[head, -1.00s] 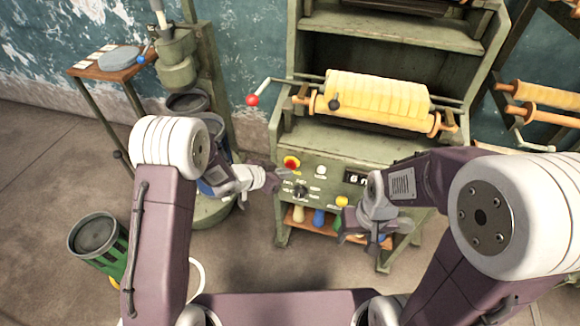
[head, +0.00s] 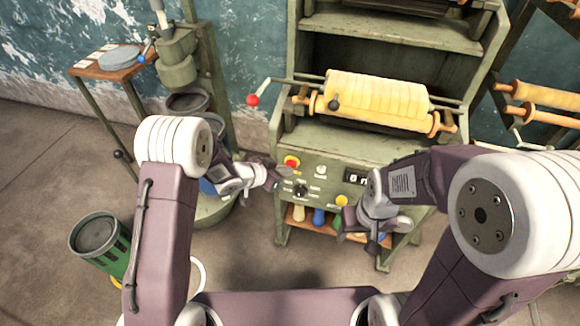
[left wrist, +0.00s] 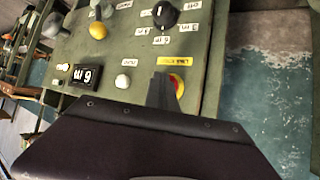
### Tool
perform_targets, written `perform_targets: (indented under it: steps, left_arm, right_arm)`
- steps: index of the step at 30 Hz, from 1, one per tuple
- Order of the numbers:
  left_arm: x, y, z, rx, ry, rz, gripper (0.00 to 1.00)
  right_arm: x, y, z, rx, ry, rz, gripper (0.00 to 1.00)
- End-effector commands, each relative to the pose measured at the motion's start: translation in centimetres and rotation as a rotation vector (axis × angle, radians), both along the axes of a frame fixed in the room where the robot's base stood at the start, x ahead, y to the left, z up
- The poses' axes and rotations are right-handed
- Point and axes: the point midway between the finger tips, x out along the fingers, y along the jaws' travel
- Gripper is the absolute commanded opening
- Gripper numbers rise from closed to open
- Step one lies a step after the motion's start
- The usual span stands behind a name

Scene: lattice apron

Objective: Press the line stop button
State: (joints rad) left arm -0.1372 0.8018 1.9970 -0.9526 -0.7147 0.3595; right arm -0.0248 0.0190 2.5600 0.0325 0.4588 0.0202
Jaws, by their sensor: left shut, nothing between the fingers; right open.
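The line stop button (head: 291,162) is a red knob on a yellow ring at the upper left of the green machine's control panel (head: 322,172). In the left wrist view the red and yellow button (left wrist: 178,86) shows under a yellow label, partly hidden by my finger. My left gripper (head: 283,174) is shut and empty, its tip just below and left of the button in the head view. In the left wrist view the shut fingers (left wrist: 160,90) overlap the button's edge; I cannot tell whether they touch it. My right gripper (head: 357,239) is open and empty in front of the panel's lower right.
A red-knobbed crank (head: 253,99) sticks out above left. A green bin (head: 98,240) stands on the floor at left.

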Motion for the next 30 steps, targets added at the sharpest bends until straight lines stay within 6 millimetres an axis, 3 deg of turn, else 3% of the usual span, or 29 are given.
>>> perform_targets:
  steps: [8, 30]
  left_arm:
    - [-0.1, 0.0, 0.1, -0.001, -0.001, 0.000, 0.00]
    - [-2.5, 0.8, -0.1, -0.002, 0.000, 0.000, 0.00]
  right_arm:
    - [0.0, 0.0, 0.0, 0.000, 0.000, 0.000, 0.59]
    - [0.0, 0.0, -0.5, 0.000, 0.000, 0.000, 0.59]
